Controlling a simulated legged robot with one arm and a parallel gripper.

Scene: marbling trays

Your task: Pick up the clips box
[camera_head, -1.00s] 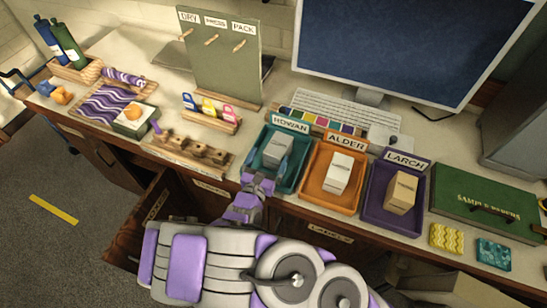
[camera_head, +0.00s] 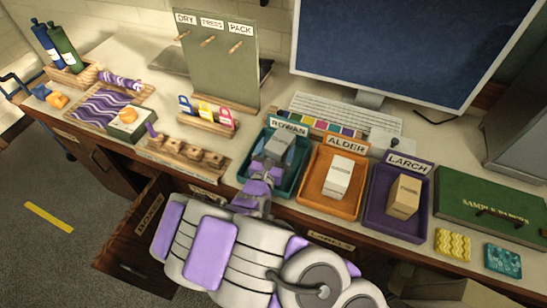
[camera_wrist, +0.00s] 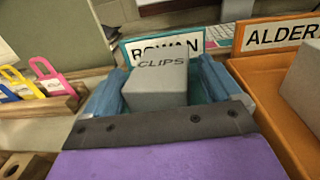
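The clips box (camera_wrist: 158,88) is a small grey box with "CLIPS" on its top. It stands in the teal tray (camera_head: 297,181) labelled ROWAN, and it also shows in the head view (camera_head: 274,146). My gripper (camera_head: 272,156) reaches over the tray's front edge, its blue-grey fingers on either side of the box. In the wrist view my gripper (camera_wrist: 160,80) is open around the box, the left finger very close to its side and a narrow gap at the right. Firm contact is not visible. The box's lower part is hidden by my gripper.
The orange ALDER tray (camera_head: 315,200) with a white box is close on the right, then the purple LARCH tray (camera_head: 383,222) with a tan box. A wooden holder with coloured tags (camera_head: 207,125) stands left. The keyboard (camera_head: 345,113) and monitor are behind.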

